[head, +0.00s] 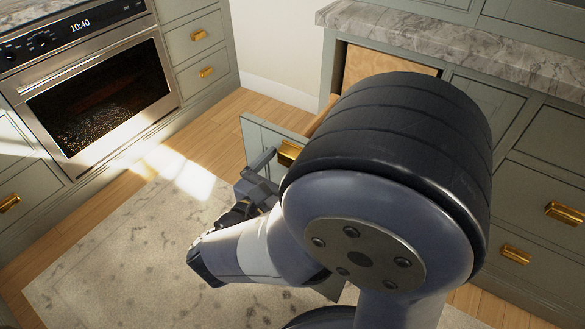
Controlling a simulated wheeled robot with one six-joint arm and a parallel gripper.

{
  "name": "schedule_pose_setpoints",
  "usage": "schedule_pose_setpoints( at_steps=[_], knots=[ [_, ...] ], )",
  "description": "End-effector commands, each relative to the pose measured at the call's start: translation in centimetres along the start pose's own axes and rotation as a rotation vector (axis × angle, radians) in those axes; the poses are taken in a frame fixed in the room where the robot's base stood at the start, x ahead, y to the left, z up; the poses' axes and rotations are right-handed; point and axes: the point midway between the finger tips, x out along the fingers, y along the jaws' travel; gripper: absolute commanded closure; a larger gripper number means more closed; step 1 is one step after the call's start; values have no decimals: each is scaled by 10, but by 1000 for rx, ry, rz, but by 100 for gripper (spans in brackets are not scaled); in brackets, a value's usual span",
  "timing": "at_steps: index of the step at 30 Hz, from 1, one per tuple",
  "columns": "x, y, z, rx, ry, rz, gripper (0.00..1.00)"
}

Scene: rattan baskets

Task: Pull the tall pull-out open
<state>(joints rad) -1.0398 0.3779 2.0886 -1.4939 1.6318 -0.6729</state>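The tall pull-out's grey-green front panel (257,138) stands out from the cabinet row, with its wooden side (325,114) showing behind it. The pull-out is open by a clear distance, and a gap with a wooden interior (385,66) shows in the cabinet. Its brass handle (288,152) is on the front, partly hidden by my arm. My gripper (264,172) is at the front panel beside the handle. My arm hides much of the contact, so I cannot tell whether the fingers are closed on the handle.
An oven (90,95) stands at the left between grey-green drawers. A pale patterned rug (120,245) covers the wooden floor (250,108) before the pull-out. A marble counter (460,48) runs above the right cabinets. Floor to the left of my gripper is clear.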

Motion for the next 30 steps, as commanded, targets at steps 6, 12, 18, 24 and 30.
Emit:
schedule_pose_setpoints(
  at_steps=[6, 12, 18, 24, 30],
  knots=[
    [-21, 1, 1, 1, 0, 6, 0],
    [-55, 1, 1, -2, 0, 7, 0],
    [-86, 1, 1, -1, 0, 5, 0],
    [-104, 1, 0, -1, 0, 3, 0],
    [-107, 0, 0, 0, 0, -1, 0]
  ],
)
